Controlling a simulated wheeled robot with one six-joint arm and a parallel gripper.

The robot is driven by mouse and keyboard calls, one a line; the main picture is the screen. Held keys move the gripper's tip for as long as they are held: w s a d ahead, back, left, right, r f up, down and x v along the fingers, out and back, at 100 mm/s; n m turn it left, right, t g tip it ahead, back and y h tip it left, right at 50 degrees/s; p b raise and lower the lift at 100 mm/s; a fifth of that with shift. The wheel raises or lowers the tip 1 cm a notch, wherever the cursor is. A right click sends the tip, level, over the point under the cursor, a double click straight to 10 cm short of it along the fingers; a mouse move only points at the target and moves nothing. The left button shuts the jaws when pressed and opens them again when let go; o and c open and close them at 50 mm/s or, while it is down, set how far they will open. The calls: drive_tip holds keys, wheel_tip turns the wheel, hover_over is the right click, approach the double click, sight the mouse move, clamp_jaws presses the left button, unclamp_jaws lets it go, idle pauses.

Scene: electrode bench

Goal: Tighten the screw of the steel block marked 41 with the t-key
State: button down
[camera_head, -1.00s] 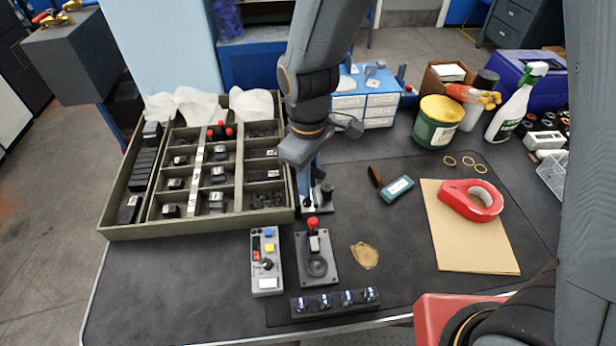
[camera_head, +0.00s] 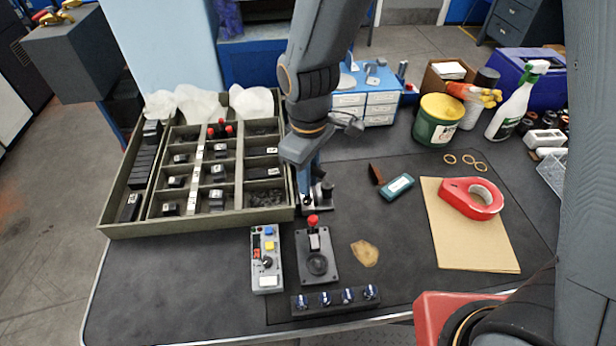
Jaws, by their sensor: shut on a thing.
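My gripper (camera_head: 306,192) points down beside the right wall of the divided tray, over a small black-based stand (camera_head: 322,203). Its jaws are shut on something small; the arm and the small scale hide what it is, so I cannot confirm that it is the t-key. Small dark and metallic blocks with pale labels, such as one block (camera_head: 217,196), sit in the tray's compartments. Their numbers are too small to read, so I cannot tell which is marked 41. A fixture (camera_head: 318,266) with a red knob (camera_head: 313,220) and a pale block stands in front of my gripper.
The divided tray (camera_head: 170,228) fills the left of the bench. A control box (camera_head: 266,278) and a dark strip with blue-topped knobs (camera_head: 337,301) lie in front. A blue drawer unit (camera_head: 381,102) stands behind.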

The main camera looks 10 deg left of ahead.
drive_tip(key=shift+f, duration=0.65)
drive_tip(key=shift+m, duration=0.3)
idle(0.4)
drive_tip(key=m+p, duration=0.2)
drive_tip(key=m, duration=0.1)
drive_tip(key=shift+s+m+p, duration=0.1)
drive_tip(key=shift+m+p, duration=0.25)
drive_tip(key=shift+m, duration=0.05)
drive_tip(key=m+p, duration=0.3)
drive_tip(key=m, duration=0.1)
drive_tip(key=shift+a+m, duration=0.1)
drive_tip(key=shift+m, duration=0.3)
drive_tip(key=m+p, duration=0.3)
drive_tip(key=m, duration=0.2)
drive_tip(key=shift+r, duration=0.1)
drive_tip(key=m+p, duration=0.2)
drive_tip(key=m, duration=0.2)
drive_tip(key=shift+a+m+p, duration=0.1)
drive_tip(key=shift+m+p, duration=0.2)
drive_tip(key=shift+m, duration=0.1)
drive_tip(key=shift+n, duration=1.2)
